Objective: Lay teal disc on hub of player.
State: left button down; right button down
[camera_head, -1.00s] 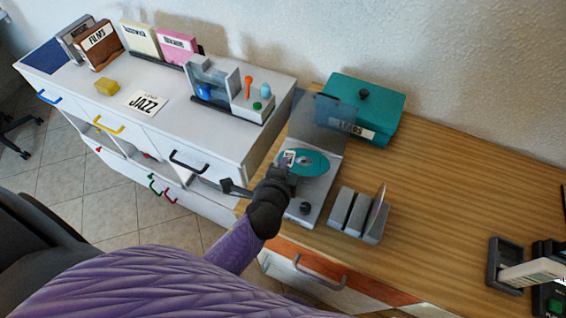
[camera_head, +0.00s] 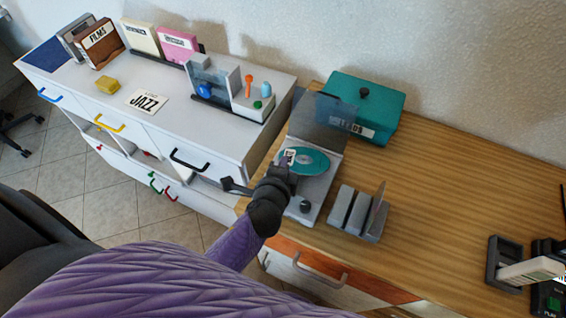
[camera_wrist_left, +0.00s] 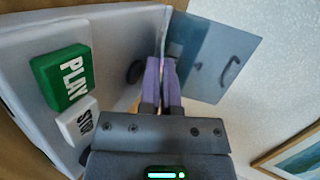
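The teal disc (camera_head: 312,162) is flat over the light grey player (camera_head: 318,188), below its raised see-through lid (camera_head: 325,112). My left gripper (camera_head: 287,172) is at the disc's near-left edge. In the left wrist view, my gripper's two fingers (camera_wrist_left: 162,85) are close together, with a thin edge-on strip, seemingly the disc, between them. That view also shows the lid (camera_wrist_left: 222,58). The hub is hidden, and I cannot tell whether the disc touches it. My right gripper is in neither view.
A grey slotted rack (camera_head: 358,213) with an upright disc stands right of the player. A teal box (camera_head: 370,100) is behind it. A white cabinet (camera_head: 215,140) stands left. A green PLAY button (camera_wrist_left: 63,76) and white STOP button (camera_wrist_left: 77,122) show close by. The desk's right middle is clear.

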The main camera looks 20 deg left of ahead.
pick_arm(q)
jog(key=c, duration=0.8)
grip_release()
jog(key=shift+o, duration=0.2)
jog(key=p+v, duration=0.1)
jog(key=v, duration=0.9)
jog(key=shift+p, duration=0.4)
